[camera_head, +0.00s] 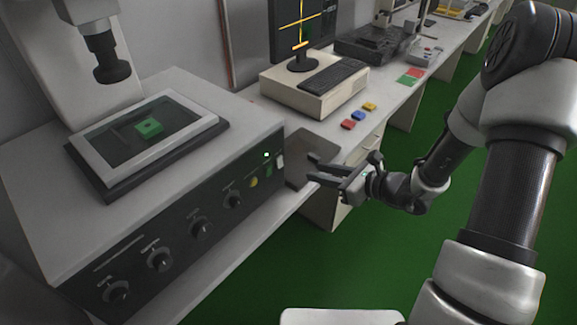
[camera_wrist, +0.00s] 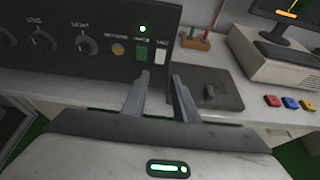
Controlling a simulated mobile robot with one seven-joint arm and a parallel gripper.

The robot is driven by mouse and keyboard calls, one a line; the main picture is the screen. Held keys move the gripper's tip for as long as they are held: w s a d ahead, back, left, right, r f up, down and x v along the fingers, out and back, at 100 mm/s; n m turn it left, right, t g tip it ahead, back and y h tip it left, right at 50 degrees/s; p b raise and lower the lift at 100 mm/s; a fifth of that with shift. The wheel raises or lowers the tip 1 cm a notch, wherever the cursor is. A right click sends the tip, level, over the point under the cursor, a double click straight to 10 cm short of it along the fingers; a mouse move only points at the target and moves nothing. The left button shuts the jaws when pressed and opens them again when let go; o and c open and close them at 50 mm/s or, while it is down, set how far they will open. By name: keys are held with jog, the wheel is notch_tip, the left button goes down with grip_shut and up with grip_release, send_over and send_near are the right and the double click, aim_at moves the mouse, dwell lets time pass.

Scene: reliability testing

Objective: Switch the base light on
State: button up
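A pale machine (camera_head: 178,85) with a black front panel (camera_head: 140,262) stands at left in the head view. The panel carries several round knobs, a round yellow button (camera_wrist: 117,48), a green switch (camera_wrist: 141,54), and a white switch (camera_wrist: 161,55) at its right end. A small green lamp (camera_wrist: 142,29) glows above the green switch. The labels are too blurred to read, so I cannot tell which control is the base light's. My gripper (camera_head: 313,170) is open and empty, just right of the panel's right end. In the wrist view its fingertips (camera_wrist: 161,77) lie below the white switch, apart from it.
A flat dark grey plate (camera_wrist: 208,95) lies on the bench right of the machine. Beyond are red, blue and yellow blocks (camera_head: 359,115), a beige computer (camera_head: 313,92) and a monitor (camera_head: 300,28). The green floor (camera_head: 270,270) before the bench is clear.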

aim_at(281, 165)
jog(key=x, duration=1.2)
jog(key=shift+w+a+f, duration=0.1)
jog(key=shift+a+f, duration=0.15)
